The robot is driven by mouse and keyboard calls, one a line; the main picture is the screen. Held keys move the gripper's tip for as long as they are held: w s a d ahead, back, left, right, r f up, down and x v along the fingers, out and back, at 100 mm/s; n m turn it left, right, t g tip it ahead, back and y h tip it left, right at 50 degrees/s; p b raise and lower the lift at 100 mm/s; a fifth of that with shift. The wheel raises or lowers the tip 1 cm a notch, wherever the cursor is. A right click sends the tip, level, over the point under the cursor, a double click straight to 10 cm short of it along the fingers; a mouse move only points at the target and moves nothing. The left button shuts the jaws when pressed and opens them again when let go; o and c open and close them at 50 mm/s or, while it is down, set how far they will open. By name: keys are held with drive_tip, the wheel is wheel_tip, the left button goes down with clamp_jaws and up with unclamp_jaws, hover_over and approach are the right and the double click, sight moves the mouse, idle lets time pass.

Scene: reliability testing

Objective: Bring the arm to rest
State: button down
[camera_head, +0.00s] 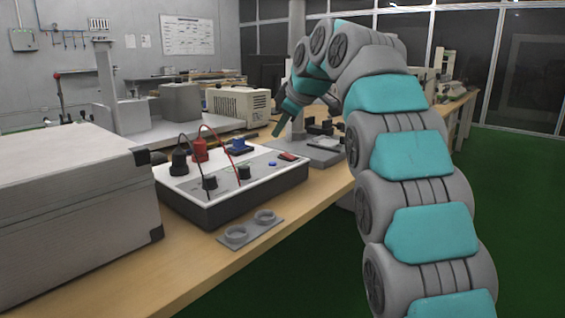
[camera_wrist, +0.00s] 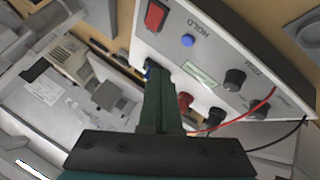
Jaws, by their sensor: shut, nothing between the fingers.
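My arm reaches up from the lower right of the head view, and its teal and grey links bend over toward the bench. My gripper (camera_head: 278,130) points down at the far end of the arm, above the bench behind the white-topped test box (camera_head: 205,188). In the wrist view my gripper (camera_wrist: 156,68) shows its two dark green fingers together, with nothing between them. The test box also shows in the wrist view (camera_wrist: 222,55), beyond and beside the fingers. I cannot tell the exact gap between the fingertips and the things below.
The box carries a red plug (camera_head: 199,150), a black plug (camera_head: 179,162), cables, knobs and a blue button (camera_head: 272,163). A large grey case (camera_head: 75,205) stands at left. A grey two-ring plate (camera_head: 250,231) lies near the wooden bench's (camera_head: 195,272) front edge. Green floor (camera_head: 530,230) is clear at right.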

drive_tip(key=s+d+f+m+g+h, duration=0.2)
drive_tip(key=s+d+f+m, duration=0.2)
drive_tip(key=s+d+f, duration=0.4)
drive_tip(key=s+d+f+m+g+h, duration=0.1)
drive_tip(key=s+d+f+m+g, duration=0.2)
drive_tip(key=s+f, duration=0.55)
drive_tip(key=s+d+f+m+g, duration=0.1)
drive_tip(key=s+f, duration=0.4)
drive_tip(key=s, duration=0.6)
drive_tip(key=s+d+f+m+g+h, duration=0.1)
drive_tip(key=s+d+f+m, duration=0.3)
drive_tip(key=s, duration=0.7)
drive_tip(key=s+d+f+m+g, duration=0.2)
drive_tip(key=s+f, duration=0.5)
drive_tip(key=s, duration=0.4)
drive_tip(key=shift+d+f+m+h+p, duration=0.2)
drive_tip(key=shift+d+m+h+p, duration=0.05)
drive_tip(key=shift+m+h+p, duration=0.15)
